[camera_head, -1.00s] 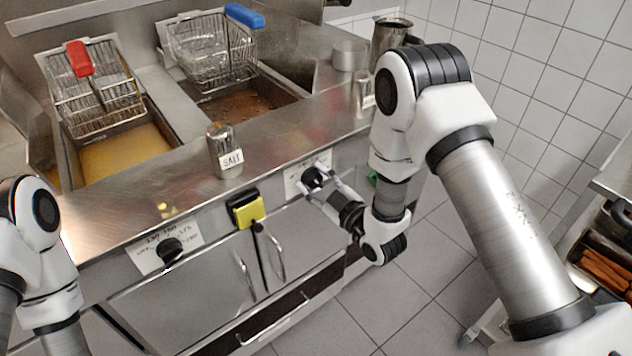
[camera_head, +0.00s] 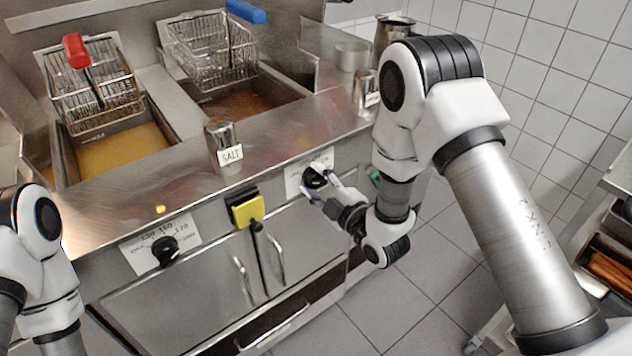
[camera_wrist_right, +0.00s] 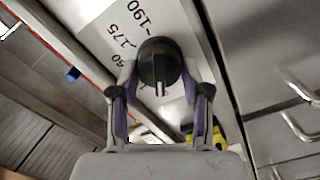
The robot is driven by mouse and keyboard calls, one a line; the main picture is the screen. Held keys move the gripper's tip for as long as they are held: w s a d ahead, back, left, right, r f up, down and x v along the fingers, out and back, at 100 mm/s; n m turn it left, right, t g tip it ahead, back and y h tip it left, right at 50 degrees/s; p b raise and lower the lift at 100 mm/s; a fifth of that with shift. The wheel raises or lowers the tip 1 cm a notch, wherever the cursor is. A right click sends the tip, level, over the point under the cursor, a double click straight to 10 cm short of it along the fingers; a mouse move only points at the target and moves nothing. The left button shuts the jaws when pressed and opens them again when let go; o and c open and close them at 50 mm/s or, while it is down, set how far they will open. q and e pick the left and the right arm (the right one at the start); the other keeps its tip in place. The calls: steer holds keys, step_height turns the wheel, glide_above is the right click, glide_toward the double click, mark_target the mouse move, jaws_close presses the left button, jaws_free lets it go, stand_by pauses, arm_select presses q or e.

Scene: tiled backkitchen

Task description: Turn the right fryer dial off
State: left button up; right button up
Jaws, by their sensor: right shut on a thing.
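The right fryer dial (camera_head: 315,178) is a black knob on a white label on the fryer's front panel. In the right wrist view the dial (camera_wrist_right: 159,62) sits between the two fingers of my right gripper (camera_wrist_right: 160,85), with its pale pointer mark facing the gripper. Label numbers such as 175 and 190 show beside it. In the head view my right gripper (camera_head: 322,184) is at the panel, its fingers on either side of the dial, shut on it. My left arm shows at the left edge, but its gripper is out of view.
The left dial (camera_head: 165,250) is on the same panel. A yellow sponge-like block (camera_head: 248,210) in a black holder hangs between the dials. A salt shaker (camera_head: 222,140) stands on the ledge. Fry baskets (camera_head: 215,50) hang over the oil wells.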

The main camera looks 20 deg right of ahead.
steer(key=o, duration=1.2)
steer(key=shift+c, duration=0.2)
steer(key=v, duration=1.2)
